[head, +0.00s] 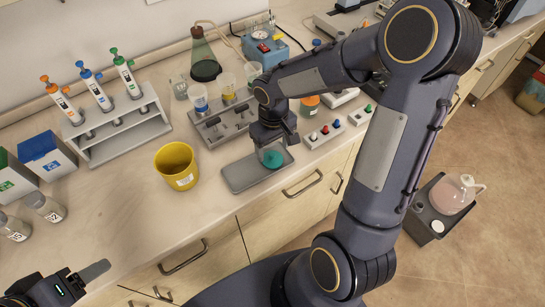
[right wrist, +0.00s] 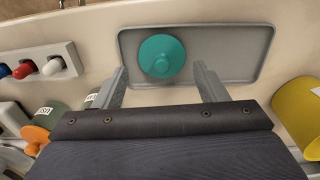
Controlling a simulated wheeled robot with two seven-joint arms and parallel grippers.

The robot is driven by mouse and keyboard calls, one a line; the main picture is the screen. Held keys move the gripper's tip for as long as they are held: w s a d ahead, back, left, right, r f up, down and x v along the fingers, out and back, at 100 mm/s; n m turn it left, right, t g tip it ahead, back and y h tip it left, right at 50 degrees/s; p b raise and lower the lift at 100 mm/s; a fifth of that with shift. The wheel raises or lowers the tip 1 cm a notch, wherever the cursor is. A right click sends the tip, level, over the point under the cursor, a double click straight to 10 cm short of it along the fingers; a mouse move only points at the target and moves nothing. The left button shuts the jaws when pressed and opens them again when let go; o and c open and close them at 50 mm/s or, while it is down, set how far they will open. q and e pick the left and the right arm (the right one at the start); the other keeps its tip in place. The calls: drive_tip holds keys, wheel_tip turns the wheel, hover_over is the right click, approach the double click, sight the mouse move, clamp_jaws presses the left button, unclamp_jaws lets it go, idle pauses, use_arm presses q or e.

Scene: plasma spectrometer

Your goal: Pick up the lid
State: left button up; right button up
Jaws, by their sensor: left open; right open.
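The lid is a round teal disc with a small raised centre. In the right wrist view the lid (right wrist: 162,56) lies on the grey tray (right wrist: 235,60), left of the tray's middle. In the head view the lid (head: 272,158) shows on the tray (head: 240,178), partly behind my right gripper. My right gripper (head: 273,146) is open and empty; in the right wrist view its two fingers (right wrist: 160,82) point at the tray, the lid between and beyond them. Whether they touch the tray is unclear. My left gripper (head: 92,275) is at the lower left, away from the lid.
A yellow bin (head: 176,168) stands left of the tray. Behind the tray is a grey rack (head: 215,130) with cups. A strip with coloured knobs (head: 322,136) lies to its right. The bench's front edge is close to the tray. Bare bench lies left of the yellow bin.

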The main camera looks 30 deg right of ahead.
sight(272, 154)
wheel_tip(272, 154, down, 4)
drive_tip(key=shift+a+r, duration=0.1)
drive_tip(key=shift+r, duration=0.05)
drive_tip(key=c, duration=0.7)
drive_tip(key=shift+c, duration=0.2)
drive_tip(key=shift+r, duration=0.2)
